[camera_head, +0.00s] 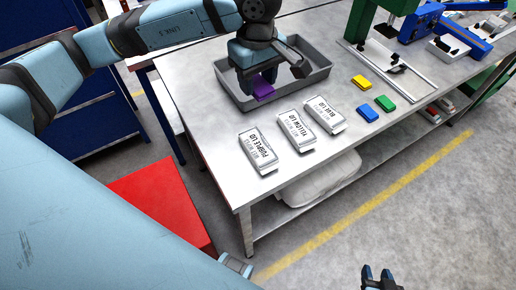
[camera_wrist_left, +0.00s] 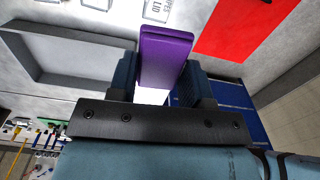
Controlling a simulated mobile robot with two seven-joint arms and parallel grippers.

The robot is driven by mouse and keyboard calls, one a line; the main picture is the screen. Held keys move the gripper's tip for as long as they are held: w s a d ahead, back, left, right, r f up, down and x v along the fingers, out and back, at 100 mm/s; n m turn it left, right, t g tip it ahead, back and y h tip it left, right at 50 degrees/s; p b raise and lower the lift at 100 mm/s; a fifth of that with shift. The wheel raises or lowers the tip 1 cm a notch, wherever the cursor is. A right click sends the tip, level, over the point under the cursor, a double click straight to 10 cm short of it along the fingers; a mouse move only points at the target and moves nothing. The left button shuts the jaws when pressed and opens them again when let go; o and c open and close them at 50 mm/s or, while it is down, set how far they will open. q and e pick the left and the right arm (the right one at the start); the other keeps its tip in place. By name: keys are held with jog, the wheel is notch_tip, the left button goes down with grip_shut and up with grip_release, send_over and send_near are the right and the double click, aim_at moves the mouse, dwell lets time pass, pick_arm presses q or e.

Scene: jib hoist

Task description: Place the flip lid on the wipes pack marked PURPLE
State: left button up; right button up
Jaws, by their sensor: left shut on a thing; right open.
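My left gripper (camera_head: 256,80) is shut on a purple flip lid (camera_head: 263,91) and holds it up, in front of the near part of the grey tray in the head view. In the left wrist view the lid (camera_wrist_left: 165,52) sits between both fingers. The wipes pack marked PURPLE LID (camera_head: 257,152) lies flat on the bench, below the held lid in the picture and apart from it. Part of a labelled white pack (camera_wrist_left: 158,9) shows at the top of the wrist view. My right gripper (camera_head: 380,276) is open and empty at the bottom of the head view, away from the bench.
Packs marked YELLOW LID (camera_head: 296,131) and BLUE LID (camera_head: 325,115) lie beside the purple one. Yellow (camera_head: 361,82), green (camera_head: 385,103) and blue (camera_head: 368,115) lids lie to their right. The grey tray (camera_head: 318,78) stands behind. Bare bench lies left of the packs.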

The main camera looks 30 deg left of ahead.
pick_arm(q)
jog(key=shift+f+m, duration=0.25)
jog(key=shift+m, duration=0.05)
jog(key=p, duration=0.1)
send_over(257, 145)
notch_tip(257, 145, down, 16)
jog(key=shift+r, duration=0.15)
notch_tip(257, 145, down, 3)
jog(key=shift+f+p, duration=0.15)
jog(key=shift+p, duration=0.15)
jog(key=shift+f, duration=0.35)
jog(key=shift+f, duration=0.2)
jog(key=o, duration=0.9)
jog(key=shift+r, duration=0.1)
